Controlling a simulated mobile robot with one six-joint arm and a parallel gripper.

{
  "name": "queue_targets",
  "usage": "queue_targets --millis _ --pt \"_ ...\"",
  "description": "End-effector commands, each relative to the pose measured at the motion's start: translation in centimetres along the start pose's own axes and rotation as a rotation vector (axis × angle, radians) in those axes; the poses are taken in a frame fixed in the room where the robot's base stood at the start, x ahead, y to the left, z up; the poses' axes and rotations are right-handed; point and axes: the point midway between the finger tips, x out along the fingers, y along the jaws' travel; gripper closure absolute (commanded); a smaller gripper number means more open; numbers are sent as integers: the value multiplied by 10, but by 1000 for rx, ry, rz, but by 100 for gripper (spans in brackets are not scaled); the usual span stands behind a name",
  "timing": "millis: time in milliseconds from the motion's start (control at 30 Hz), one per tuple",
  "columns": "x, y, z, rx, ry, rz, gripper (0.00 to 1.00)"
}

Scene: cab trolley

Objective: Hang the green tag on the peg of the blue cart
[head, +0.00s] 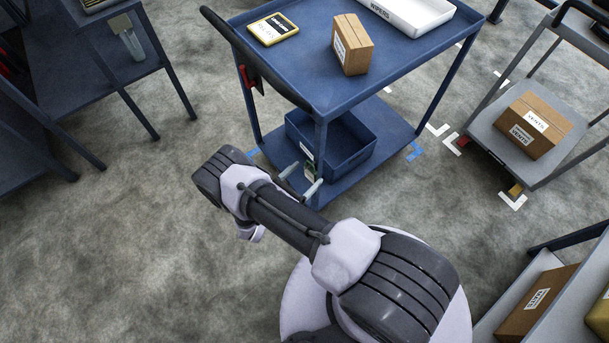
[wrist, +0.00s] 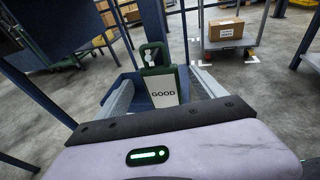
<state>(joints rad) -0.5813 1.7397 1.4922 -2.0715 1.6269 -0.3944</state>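The green tag (wrist: 163,88) has a white face reading GOOD and a looped top. It hangs upright in front of a blue post of the blue cart (head: 400,62). In the head view a small part of the tag (head: 309,169) shows by the near corner post. My gripper (wrist: 163,76) is open, with one finger on each side of the tag and a gap at both edges. In the head view my gripper (head: 308,173) is low beside that post. Small pale spots show in the tag's loop; I cannot tell whether they are the peg.
The cart carries a yellow-black case (head: 273,28), a carton (head: 352,45) and a white WIPERS tray (head: 412,14), with a blue bin (head: 350,150) below. A red item (head: 246,76) sits near its handle. A grey trolley (head: 487,135) stands right.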

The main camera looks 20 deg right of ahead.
Motion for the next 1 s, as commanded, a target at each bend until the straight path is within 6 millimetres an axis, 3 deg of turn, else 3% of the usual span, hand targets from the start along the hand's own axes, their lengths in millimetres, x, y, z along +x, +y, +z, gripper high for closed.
queue_targets --millis 267,367,700,833,1000 --pt "-8 0 1 0 0 1 21" --pt "-30 1 3 0 0 5 21" --pt "-140 1 2 1 1 5 21" --pt "-164 1 1 1 0 3 21" --pt "-174 0 0 0 0 0 21"
